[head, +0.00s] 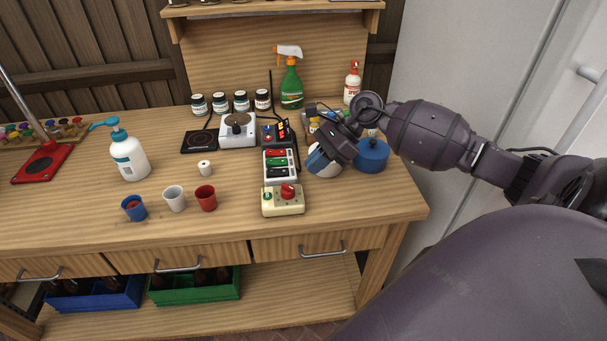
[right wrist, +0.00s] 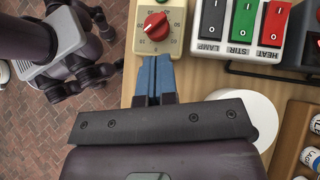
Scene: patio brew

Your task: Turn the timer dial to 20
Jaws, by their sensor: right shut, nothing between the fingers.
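The timer (head: 283,207) is a cream box at the front of the bench, with a red dial (head: 288,191) and a small green button (head: 267,196). In the right wrist view the red dial (right wrist: 157,26) is at the top, with numbers around it. A pale mark on the dial points to the lower left there; the number it meets is too small to read surely. My right gripper (head: 313,164) is shut and empty, behind and right of the timer. Its blue fingertips (right wrist: 152,62) point toward the dial and look apart from it. My left gripper is not in view.
A switch box (head: 281,165) with red, green and black rockers stands just behind the timer. A white round thing (head: 329,171) and a blue pot (head: 372,155) are near my right gripper. Cups, including a red one (head: 205,198), stand left. The bench front beside the timer is clear.

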